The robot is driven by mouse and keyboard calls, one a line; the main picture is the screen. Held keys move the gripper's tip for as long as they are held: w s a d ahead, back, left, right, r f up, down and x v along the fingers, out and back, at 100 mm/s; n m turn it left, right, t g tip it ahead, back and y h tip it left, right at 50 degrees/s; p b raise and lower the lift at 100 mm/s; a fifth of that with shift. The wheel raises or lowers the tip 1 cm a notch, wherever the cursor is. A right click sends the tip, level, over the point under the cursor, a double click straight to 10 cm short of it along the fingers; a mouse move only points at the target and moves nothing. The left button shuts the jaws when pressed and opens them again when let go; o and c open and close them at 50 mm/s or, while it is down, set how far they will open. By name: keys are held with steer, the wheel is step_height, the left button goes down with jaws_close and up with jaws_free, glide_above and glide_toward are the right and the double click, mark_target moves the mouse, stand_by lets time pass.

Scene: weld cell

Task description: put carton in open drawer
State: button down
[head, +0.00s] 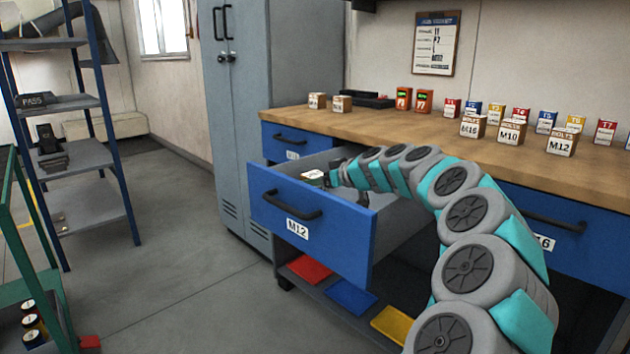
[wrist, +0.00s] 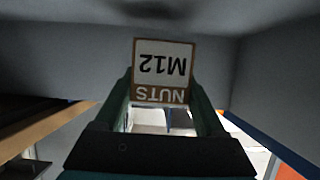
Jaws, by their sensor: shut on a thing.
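My gripper (head: 328,177) is shut on a small carton (head: 312,174). In the wrist view the carton (wrist: 163,65) sits between the two fingers; its white and brown label reads "NUTS M12", upside down in that picture. The open blue drawer (head: 300,222), labelled M12, is pulled out from the bench. The gripper and carton are at the drawer's opening, just behind its front panel. Grey walls surround the carton in the wrist view. The drawer floor under the carton is hidden in the head view, so I cannot tell whether they touch.
The wooden bench top (head: 400,122) carries several cartons, including an M10 carton (head: 511,132), and a black tray (head: 367,99). A grey locker (head: 235,120) stands left of the bench. Shelves (head: 85,155) stand far left; floor between is clear.

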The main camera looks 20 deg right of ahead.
steer(key=shift+f+b, duration=0.6)
steer(key=shift+b, duration=0.4)
steer(key=shift+c, duration=1.6)
jaws_free()
steer(key=shift+f, duration=0.1)
steer(key=o, duration=0.3)
steer(key=shift+f, duration=0.15)
steer(key=shift+r+p, duration=0.75)
steer(key=shift+p, duration=0.5)
steer(key=b+v, duration=0.1)
steer(key=v, duration=0.6)
steer(key=shift+s+d+r+b, duration=0.15)
steer(key=shift+s+r+b, duration=0.1)
steer(key=shift+b, duration=0.1)
